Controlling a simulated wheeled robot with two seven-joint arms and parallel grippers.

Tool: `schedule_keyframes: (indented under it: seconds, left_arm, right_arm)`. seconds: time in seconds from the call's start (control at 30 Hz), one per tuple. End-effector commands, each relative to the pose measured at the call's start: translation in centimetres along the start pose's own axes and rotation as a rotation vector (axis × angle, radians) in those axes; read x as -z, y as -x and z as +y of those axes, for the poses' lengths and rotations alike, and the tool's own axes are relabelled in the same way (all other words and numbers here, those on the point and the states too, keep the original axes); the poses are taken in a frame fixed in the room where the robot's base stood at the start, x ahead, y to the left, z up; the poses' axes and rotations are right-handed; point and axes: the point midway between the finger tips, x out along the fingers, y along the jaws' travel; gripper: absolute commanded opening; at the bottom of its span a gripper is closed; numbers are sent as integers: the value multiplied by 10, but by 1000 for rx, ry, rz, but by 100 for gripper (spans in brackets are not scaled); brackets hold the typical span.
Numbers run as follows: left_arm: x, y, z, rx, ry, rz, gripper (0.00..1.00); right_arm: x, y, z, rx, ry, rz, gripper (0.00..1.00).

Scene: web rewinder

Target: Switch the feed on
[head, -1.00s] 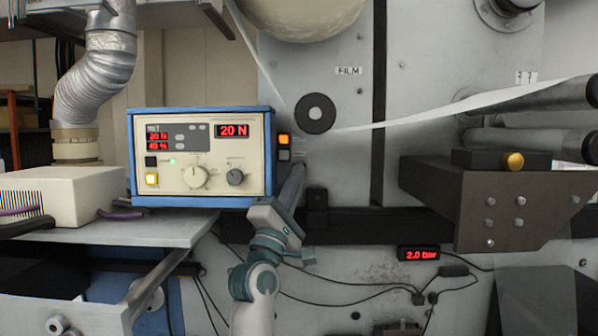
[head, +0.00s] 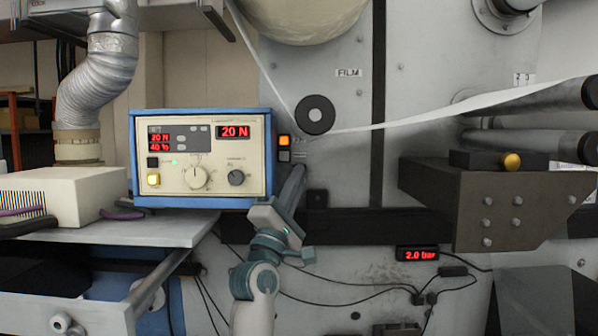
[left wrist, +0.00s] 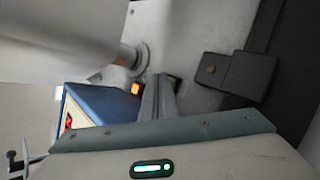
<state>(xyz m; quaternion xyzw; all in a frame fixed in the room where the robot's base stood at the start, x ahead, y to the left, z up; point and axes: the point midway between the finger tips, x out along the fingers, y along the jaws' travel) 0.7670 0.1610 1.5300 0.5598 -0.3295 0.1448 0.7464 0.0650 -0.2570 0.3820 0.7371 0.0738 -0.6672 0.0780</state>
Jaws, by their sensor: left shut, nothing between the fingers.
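A control box (head: 200,205) with a blue frame and cream face stands left of centre, with red displays, a green light, a yellow button and two knobs. Beside its right edge are an orange lit button (head: 284,141) and, below it, a grey button (head: 284,155). My left gripper (head: 299,168) is shut and empty, its fingers pointing up and away just right of these buttons. I cannot tell whether it touches anything. The left wrist view shows its fingers (left wrist: 160,85) beside the orange button (left wrist: 135,88) and the box's blue side (left wrist: 88,103). My right gripper is out of view.
A film web (head: 440,113) runs from the dark-rimmed roller (head: 315,114) to the rollers at right. A dark bracket (head: 490,195) juts out at right. A red pressure display (head: 417,254) and loose cables sit below. A pale case (head: 65,190) rests on the left table.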

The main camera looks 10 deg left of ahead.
Motion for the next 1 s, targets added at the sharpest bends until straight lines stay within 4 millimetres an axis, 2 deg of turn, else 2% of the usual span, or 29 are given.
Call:
schedule_keyframes:
  seconds: [0.03,1.0]
  left_arm:
    - [1,-7,9,-11,-3,0,0]
    - [7,-12,6,-8,-4,3,0]
  right_arm:
    - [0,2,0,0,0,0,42]
    - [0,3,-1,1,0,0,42]
